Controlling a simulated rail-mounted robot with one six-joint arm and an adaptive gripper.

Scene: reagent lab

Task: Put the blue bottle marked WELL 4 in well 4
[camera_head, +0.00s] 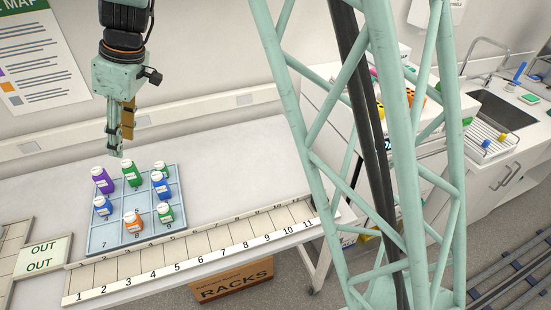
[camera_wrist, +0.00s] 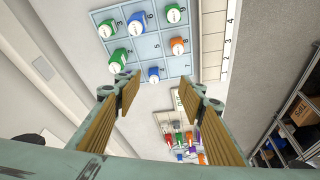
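A pale blue tray (camera_head: 92,240) with a grid of numbered wells lies on the bench and also shows in the wrist view (camera_wrist: 188,68). A blue bottle (camera_head: 102,208) stands in the left column's middle cell, which looks like well 4; it also shows in the wrist view (camera_wrist: 154,76). Another blue bottle (camera_head: 161,189) stands in the right column, middle row.
Purple (camera_head: 105,184), green (camera_head: 131,178), orange (camera_head: 134,224) and another green bottle (camera_head: 166,216) stand in other wells. Wells 5 and 7 look empty. A numbered rack strip (camera_head: 165,272) runs along the bench front. An OUT panel (camera_head: 42,256) lies left. The bench right of the tray is clear.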

